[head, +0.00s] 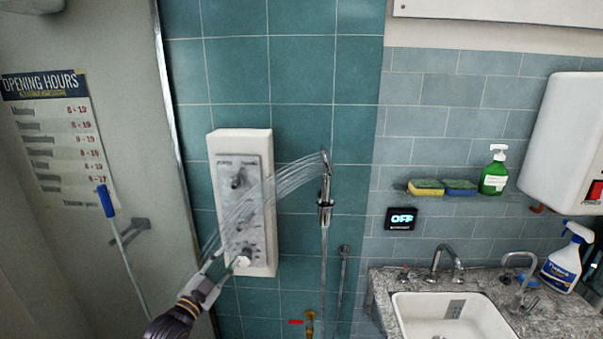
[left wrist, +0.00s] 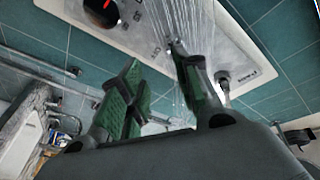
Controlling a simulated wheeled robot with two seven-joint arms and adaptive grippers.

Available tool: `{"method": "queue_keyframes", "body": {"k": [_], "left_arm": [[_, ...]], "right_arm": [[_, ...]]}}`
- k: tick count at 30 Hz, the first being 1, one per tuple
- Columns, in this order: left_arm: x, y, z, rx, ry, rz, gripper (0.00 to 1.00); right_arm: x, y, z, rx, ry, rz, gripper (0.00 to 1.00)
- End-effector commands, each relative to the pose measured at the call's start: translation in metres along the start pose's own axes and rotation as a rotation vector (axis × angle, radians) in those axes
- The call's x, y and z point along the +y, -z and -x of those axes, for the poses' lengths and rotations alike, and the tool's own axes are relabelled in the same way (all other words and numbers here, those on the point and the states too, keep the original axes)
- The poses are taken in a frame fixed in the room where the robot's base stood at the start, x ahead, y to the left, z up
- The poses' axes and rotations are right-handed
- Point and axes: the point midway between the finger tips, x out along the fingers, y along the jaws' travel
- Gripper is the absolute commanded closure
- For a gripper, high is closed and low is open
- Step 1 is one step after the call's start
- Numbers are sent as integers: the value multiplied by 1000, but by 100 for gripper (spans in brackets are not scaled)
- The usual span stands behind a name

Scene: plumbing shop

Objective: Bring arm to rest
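My left gripper (head: 221,268) reaches up from the bottom of the head view to the lower part of a white shower control panel (head: 266,215). In the left wrist view its two green-padded fingers (left wrist: 156,62) stand apart with nothing between them. The panel (left wrist: 112,32) fills the upper part of that view, with a lower knob close to the fingertips. I cannot tell whether a finger touches it. The panel's upper knob (head: 239,180) is clear of the gripper. Water sprays left from the shower head (head: 325,160) across the panel. My right gripper is out of view.
A sink (head: 405,312) in a stone counter is at the lower right, with a spray bottle (head: 563,262). Sponges (head: 426,188) and a green soap bottle (head: 494,175) sit above it. A small display (head: 400,219) reads OFF. A blue-handled stick (head: 107,202) stands left.

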Motion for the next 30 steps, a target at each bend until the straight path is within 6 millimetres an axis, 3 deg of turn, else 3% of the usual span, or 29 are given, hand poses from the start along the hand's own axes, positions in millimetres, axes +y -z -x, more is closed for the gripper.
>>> {"method": "queue_keyframes", "body": {"k": [6,14,23,30], "left_arm": [[37,-82,13,-150,-33,66,67],[89,-173,46,-331,-76,143,67],[155,-264,103,-534,-127,229,67],[212,-323,162,-694,-169,294,67]], "right_arm": [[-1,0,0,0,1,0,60],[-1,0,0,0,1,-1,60],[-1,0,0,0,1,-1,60],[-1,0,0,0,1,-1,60]]}}
